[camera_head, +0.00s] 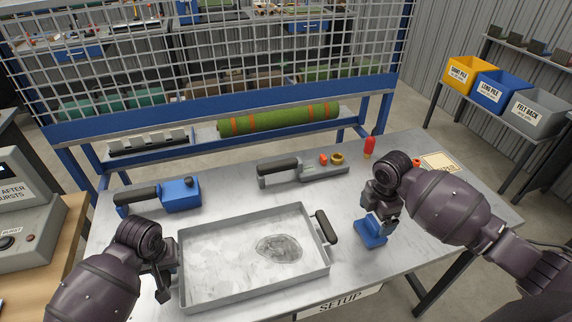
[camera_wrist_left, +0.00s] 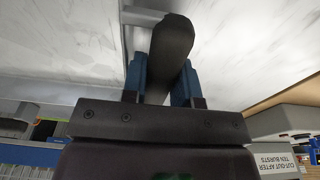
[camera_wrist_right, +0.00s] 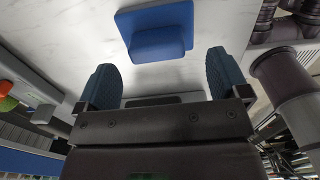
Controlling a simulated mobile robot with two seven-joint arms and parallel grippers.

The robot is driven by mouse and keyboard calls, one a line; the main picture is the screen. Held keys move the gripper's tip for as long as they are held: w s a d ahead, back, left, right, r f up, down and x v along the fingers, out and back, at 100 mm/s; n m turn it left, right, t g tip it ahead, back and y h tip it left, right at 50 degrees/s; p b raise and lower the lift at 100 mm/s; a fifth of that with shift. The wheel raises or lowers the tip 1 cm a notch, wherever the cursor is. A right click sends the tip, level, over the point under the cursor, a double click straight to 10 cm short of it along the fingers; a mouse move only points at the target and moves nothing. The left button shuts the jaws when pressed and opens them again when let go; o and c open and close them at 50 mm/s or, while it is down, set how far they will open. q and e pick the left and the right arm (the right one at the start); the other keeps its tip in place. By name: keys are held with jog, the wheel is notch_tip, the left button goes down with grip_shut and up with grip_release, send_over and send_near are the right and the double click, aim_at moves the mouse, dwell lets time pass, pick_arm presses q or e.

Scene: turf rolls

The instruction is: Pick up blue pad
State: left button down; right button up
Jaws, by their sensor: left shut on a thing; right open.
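The blue pad (camera_head: 371,233), a flat plate with a raised block on top, lies on the table to the right of the grey tray (camera_head: 250,212). It also shows in the right wrist view (camera_wrist_right: 155,36), just beyond the fingertips. My right gripper (camera_head: 381,214) is open above the pad, its fingers (camera_wrist_right: 163,72) apart with nothing between them. My left gripper (camera_head: 163,278) is shut on the tray's black left handle (camera_head: 162,297). In the left wrist view the handle (camera_wrist_left: 170,50) lies between the blue fingers (camera_wrist_left: 162,78).
A dark handle (camera_head: 326,226) sticks out at the tray's right side. A blue tool (camera_head: 181,194), a grey tool (camera_head: 318,168) and a red bottle (camera_head: 370,147) stand behind the tray. A green roll (camera_head: 280,119) lies on the back shelf. Bare tabletop surrounds the pad.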

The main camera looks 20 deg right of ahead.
aim_at(372, 222)
jog(key=shift+w+a+f, duration=0.15)
jog(key=shift+f, duration=2.05)
jog(key=c, duration=1)
jog(key=shift+r, duration=5.05)
